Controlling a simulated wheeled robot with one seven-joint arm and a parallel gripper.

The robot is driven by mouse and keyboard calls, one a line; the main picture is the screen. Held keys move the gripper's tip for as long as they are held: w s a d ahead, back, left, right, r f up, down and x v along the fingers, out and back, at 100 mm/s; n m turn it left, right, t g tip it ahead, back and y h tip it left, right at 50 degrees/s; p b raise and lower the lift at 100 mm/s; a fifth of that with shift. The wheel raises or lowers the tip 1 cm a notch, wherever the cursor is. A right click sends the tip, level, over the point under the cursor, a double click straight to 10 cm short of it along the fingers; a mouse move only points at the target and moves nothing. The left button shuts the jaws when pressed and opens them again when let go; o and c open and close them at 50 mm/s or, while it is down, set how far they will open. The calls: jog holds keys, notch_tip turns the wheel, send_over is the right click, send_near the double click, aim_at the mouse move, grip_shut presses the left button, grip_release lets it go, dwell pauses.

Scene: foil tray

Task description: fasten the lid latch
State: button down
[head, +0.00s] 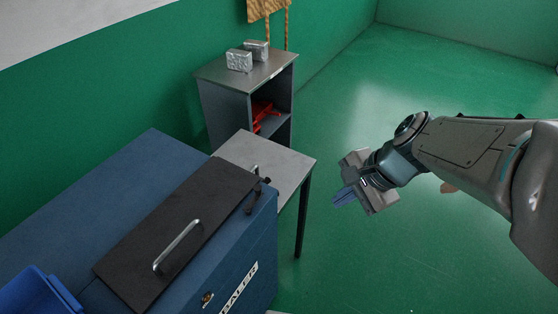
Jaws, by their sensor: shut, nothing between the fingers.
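A small dark latch (257,190) with a metal part sits at the lid's far right end. From here I cannot tell whether it is fastened. My gripper (345,198) is to the right of the machine, over the green floor, apart from the latch and the lid. Its fingers are together with nothing between them.
A grey side table (268,152) adjoins the machine's far end. Behind it a cabinet (246,84) bears two silvery blocks (239,61) and holds a red thing (264,116). A blue bin (40,292) is at the lower left. Open floor (400,70) lies to the right.

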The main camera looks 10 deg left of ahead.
jog(key=w+a+f+m+y+b, duration=0.1)
jog(key=w+a+f+m+y, duration=0.2)
jog(key=w+m, duration=0.4)
jog(key=a+f+m, duration=0.1)
jog(key=a+m, duration=0.1)
jog(key=m, duration=0.1)
jog(key=shift+a+f+y, duration=0.2)
jog(key=shift+y, duration=0.2)
jog(key=shift+s, duration=0.1)
send_near(261, 192)
jog(key=x, duration=0.5)
jog(key=shift+s+d+f, duration=0.1)
jog(key=shift+d+f, duration=0.25)
jog(key=shift+f, duration=0.05)
jog(key=shift+a, duration=0.65)
jog(key=shift+w+d+p, duration=0.1)
jog(key=shift+w+p, duration=0.2)
